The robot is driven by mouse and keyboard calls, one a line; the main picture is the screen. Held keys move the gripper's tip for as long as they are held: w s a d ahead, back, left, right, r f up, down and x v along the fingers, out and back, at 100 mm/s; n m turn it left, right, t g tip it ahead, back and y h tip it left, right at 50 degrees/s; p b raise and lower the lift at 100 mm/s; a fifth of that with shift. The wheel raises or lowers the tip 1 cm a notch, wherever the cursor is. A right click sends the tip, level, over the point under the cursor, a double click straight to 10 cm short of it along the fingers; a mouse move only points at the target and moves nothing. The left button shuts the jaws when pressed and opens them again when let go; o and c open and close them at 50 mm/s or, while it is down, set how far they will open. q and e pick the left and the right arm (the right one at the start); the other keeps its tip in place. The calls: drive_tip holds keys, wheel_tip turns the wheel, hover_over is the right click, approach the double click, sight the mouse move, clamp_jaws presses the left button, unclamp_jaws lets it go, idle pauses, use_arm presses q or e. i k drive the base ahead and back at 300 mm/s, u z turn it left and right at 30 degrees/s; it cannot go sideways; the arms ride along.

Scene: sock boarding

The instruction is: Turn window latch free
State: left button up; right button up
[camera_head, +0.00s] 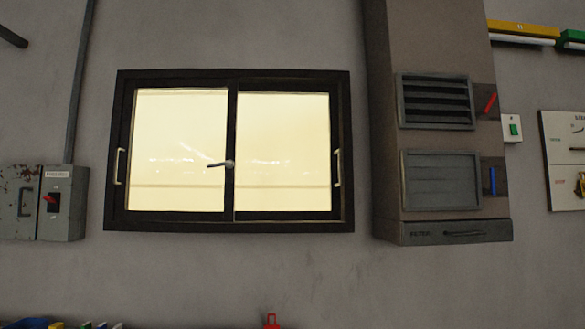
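The window (240,226) has a dark frame and two bright panes side by side, set in the grey wall. Its latch (219,164) is a small grey lever at the middle stile. The lever's pivot is on the stile and its arm points left, close to horizontal, with the free end slightly lower. A pale pull handle (120,166) is on the left side of the window, and another pull handle (337,167) is on the right side. Both panes look shut. Neither gripper is in view.
A vent cabinet (388,180) stands out from the wall right of the window. A grey switch box (65,204) with a red switch is at left. A red object (271,321) shows at the bottom edge. The wall below the window is clear.

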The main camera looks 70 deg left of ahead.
sight(229, 163)
drive_tip(key=z, duration=0.25)
drive_tip(key=i, duration=1.05)
drive_tip(key=u, duration=2.35)
